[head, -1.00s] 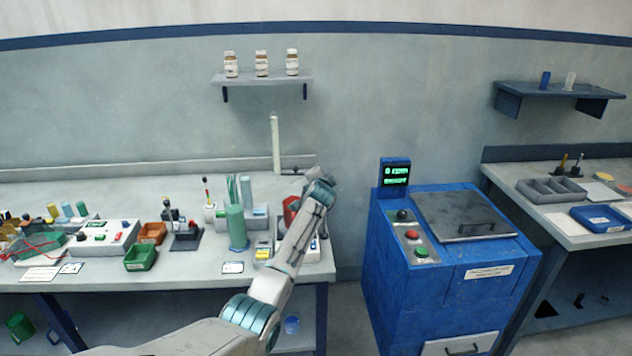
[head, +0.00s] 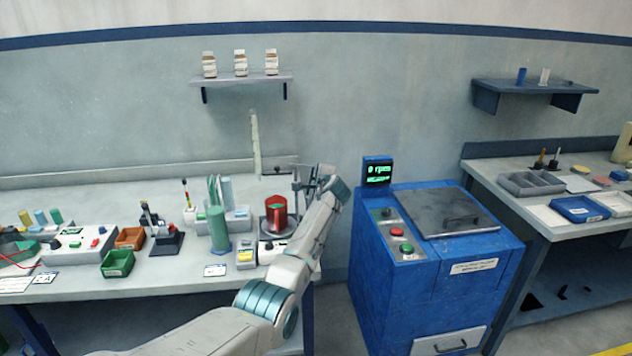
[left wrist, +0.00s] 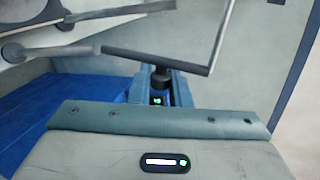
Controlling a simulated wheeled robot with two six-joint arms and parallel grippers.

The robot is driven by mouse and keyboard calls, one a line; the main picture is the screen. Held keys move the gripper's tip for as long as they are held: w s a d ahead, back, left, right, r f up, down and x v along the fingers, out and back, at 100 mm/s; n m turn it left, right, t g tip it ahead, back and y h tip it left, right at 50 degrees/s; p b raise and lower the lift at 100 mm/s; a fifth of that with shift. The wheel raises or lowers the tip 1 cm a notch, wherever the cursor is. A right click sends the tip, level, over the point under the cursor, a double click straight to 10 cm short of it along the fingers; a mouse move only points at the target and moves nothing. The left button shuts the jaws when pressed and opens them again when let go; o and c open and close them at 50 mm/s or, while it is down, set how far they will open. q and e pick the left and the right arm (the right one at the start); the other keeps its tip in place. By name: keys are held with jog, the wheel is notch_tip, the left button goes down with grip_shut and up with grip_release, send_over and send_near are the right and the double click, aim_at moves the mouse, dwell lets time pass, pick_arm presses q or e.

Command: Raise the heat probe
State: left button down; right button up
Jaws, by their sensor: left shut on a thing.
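A red vessel (head: 277,215) stands at the right end of the left bench. A thin metal stand (head: 297,188) rises close beside it, with a crosspiece near its top. My left gripper (head: 325,180) is just right of this stand, its jaws small and partly hidden by my wrist. In the left wrist view, a dark bent metal rod (left wrist: 185,62) crosses in front of my left gripper (left wrist: 162,95). The jaws are shut around a black knob (left wrist: 160,77) under the rod. I cannot tell for sure which part is the heat probe. My right gripper is not in view.
A blue machine (head: 440,280) with a lit display (head: 378,173) stands right of my left arm. Green tubes (head: 217,222), a green bin (head: 117,263) and an orange bin (head: 130,238) crowd the left bench. A second bench with a blue tray (head: 580,209) is at right.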

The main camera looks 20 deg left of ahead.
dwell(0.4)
pick_arm(q)
jog(key=c, duration=1.4)
grip_release()
jog(key=shift+w, duration=0.1)
jog(key=shift+d, duration=0.1)
jog(key=shift+b+v, duration=1.1)
jog(key=shift+v, duration=4.3)
jog(key=shift+f, duration=0.15)
